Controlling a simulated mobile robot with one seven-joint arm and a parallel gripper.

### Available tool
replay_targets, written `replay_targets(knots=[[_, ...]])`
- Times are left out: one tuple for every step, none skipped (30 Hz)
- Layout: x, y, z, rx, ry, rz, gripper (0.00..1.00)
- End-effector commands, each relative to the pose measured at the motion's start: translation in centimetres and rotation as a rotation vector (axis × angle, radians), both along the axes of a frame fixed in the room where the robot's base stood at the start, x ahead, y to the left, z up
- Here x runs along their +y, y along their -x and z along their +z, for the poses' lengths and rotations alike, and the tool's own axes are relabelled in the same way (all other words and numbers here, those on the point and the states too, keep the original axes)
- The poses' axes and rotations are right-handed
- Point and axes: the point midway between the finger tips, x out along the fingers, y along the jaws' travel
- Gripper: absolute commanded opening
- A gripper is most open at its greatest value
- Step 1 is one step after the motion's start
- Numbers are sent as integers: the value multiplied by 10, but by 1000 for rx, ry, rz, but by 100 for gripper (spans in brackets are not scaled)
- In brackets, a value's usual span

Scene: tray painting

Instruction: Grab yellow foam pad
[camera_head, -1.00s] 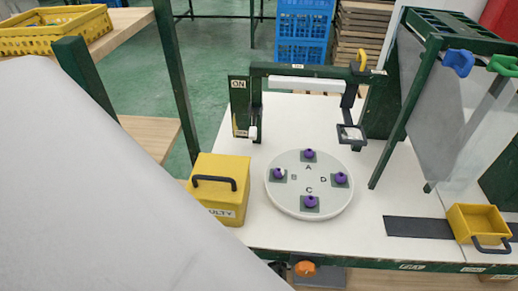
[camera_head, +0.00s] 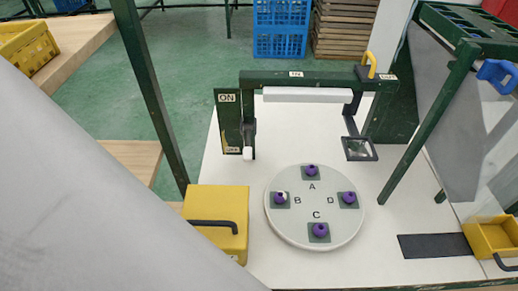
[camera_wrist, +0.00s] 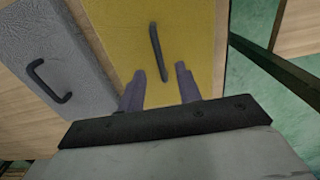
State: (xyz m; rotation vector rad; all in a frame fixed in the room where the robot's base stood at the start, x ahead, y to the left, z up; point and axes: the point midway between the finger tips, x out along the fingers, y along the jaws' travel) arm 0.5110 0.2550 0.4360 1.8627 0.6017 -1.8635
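I cannot pick out a foam pad for certain. The nearest large yellow thing is a yellow box (camera_head: 215,211) with a black handle, left of the round disc in the head view. Its yellow top and handle also show in the wrist view (camera_wrist: 185,32). My gripper (camera_wrist: 160,71) is in the wrist view only, with two dark fingers apart and nothing between them. The fingertips overlap the near part of the yellow surface, just below the handle. I cannot tell whether they touch it. My arm hides the lower left of the head view.
A grey box (camera_wrist: 60,50) with a black handle stands beside the yellow one. A white disc (camera_head: 275,228) bears several purple pieces on square pads. A green lamp frame (camera_head: 320,79) stands behind it. A yellow bin (camera_head: 490,236) and dark strip (camera_head: 440,246) lie right. Green posts rise both sides.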

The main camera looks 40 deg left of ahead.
Motion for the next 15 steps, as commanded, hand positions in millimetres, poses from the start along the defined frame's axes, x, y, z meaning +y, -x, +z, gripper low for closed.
replay_targets(knots=[[0, 0, -2, 1, 1, 0, 34], [0, 0, -4, 1, 1, 0, 34], [0, 0, -8, 2, 1, 0, 34], [0, 0, -11, 2, 2, 0, 34], [0, 0, -15, 2, 1, 0, 34], [0, 0, -19, 2, 1, 0, 34], [0, 0, -22, 2, 3, 0, 34], [0, -1, -25, 2, 1, 0, 34], [0, -1, -29, 2, 1, 0, 34], [0, -1, -32, 2, 3, 0, 34], [0, -2, -35, 2, 3, 0, 34], [0, -2, -41, 2, 3, 1, 34], [1, -3, -46, 3, 3, 1, 34], [1, -3, -50, 1, 2, 1, 34], [1, -4, -55, 2, 3, 1, 34]])
